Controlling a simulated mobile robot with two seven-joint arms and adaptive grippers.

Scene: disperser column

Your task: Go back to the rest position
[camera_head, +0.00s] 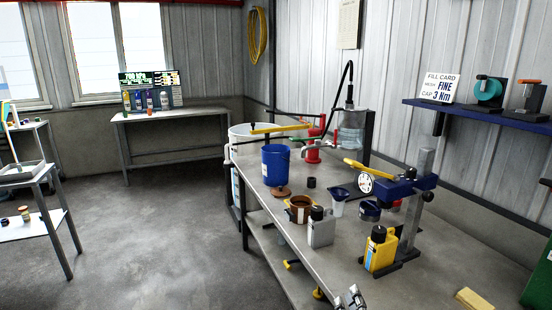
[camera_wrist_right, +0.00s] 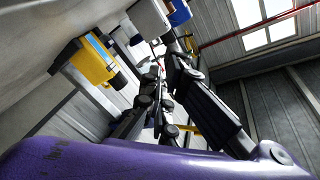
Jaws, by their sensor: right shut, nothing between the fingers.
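My right gripper (camera_head: 351,298) shows at the bottom edge of the head view, by the front edge of the grey workbench (camera_head: 285,233). Only its tip end is visible there, and it is shut and empty. In the right wrist view its dark fingers (camera_wrist_right: 160,75) point away from the camera, with nothing held between them. The yellow can (camera_head: 380,250) stands on the bench right of and beyond the gripper, apart from it; it also shows in the wrist view (camera_wrist_right: 93,62). The grey bottle (camera_head: 320,229) stands farther back. My left gripper is in neither view.
On the bench stand a blue container (camera_head: 275,162), a brown pot (camera_head: 299,210), and a blue-armed device (camera_head: 405,187) with a gauge. A yellow block (camera_head: 474,299) lies near the right. A blue shelf (camera_head: 470,114) hangs on the wall. The floor (camera_head: 150,225) left of the bench is clear.

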